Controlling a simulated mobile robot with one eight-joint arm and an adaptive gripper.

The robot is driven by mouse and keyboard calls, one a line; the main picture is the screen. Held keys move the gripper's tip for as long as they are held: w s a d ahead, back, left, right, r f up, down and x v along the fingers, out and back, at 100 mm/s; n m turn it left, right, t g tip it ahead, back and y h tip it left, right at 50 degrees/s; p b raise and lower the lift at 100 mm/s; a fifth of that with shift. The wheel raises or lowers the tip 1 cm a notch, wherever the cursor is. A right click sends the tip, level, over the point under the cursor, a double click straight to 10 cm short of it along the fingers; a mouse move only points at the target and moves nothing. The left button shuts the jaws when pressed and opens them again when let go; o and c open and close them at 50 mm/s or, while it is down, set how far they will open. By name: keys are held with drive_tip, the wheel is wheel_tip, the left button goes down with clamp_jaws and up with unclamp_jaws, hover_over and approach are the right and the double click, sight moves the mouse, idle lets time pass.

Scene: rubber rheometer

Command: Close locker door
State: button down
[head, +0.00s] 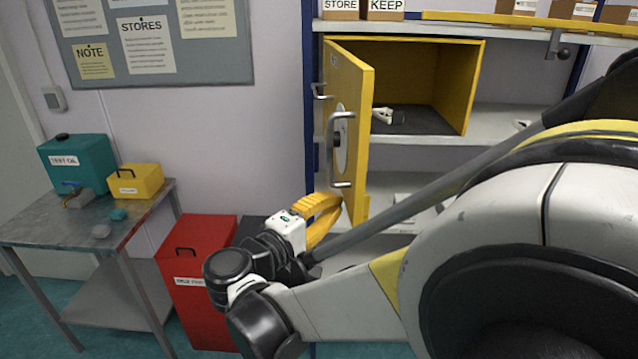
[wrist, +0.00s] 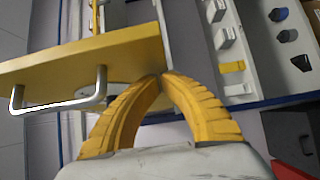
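The yellow locker (head: 476,85) sits on a shelf at upper middle in the head view. Its door (head: 361,110) stands wide open, swung out toward me from the left side. The door bears metal bar handles; one handle (wrist: 98,88) shows in the wrist view, left of my fingers. My gripper (head: 335,203), with yellow ribbed fingers, is at the door's lower end. In the wrist view the fingertips (wrist: 163,76) meet, with nothing seen held between them. They are close to the door's edge (wrist: 160,45); I cannot tell whether they touch it.
A small white item (head: 382,115) lies inside the locker. A red bin (head: 197,260) stands on the floor to the left. A metal table (head: 75,228) holds a teal box (head: 78,163) and a yellow box (head: 136,182). My arm hides much of the right side.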

drive_tip(key=shift+d, duration=0.1)
idle(0.3)
drive_tip(key=w+d+n+t+y, duration=0.2)
drive_tip(key=w+d+n+y, duration=0.15)
drive_tip(key=d, duration=1.15)
drive_tip(key=n+t+y+b, duration=0.2)
drive_tip(key=n+y+b, duration=0.15)
drive_tip(key=y, duration=0.35)
approach(450, 136)
drive_tip(key=w, duration=0.1)
drive_tip(key=w+r, duration=0.1)
drive_tip(key=w, duration=0.1)
drive_tip(key=w+a, duration=0.1)
drive_tip(key=w, duration=0.1)
drive_tip(key=shift+w+r, duration=0.1)
drive_tip(key=shift+r, duration=0.1)
drive_tip(key=shift+w+n+y, duration=0.25)
drive_tip(key=shift+w+n, duration=0.05)
drive_tip(key=shift+w, duration=0.45)
drive_tip(key=shift+s, duration=0.1)
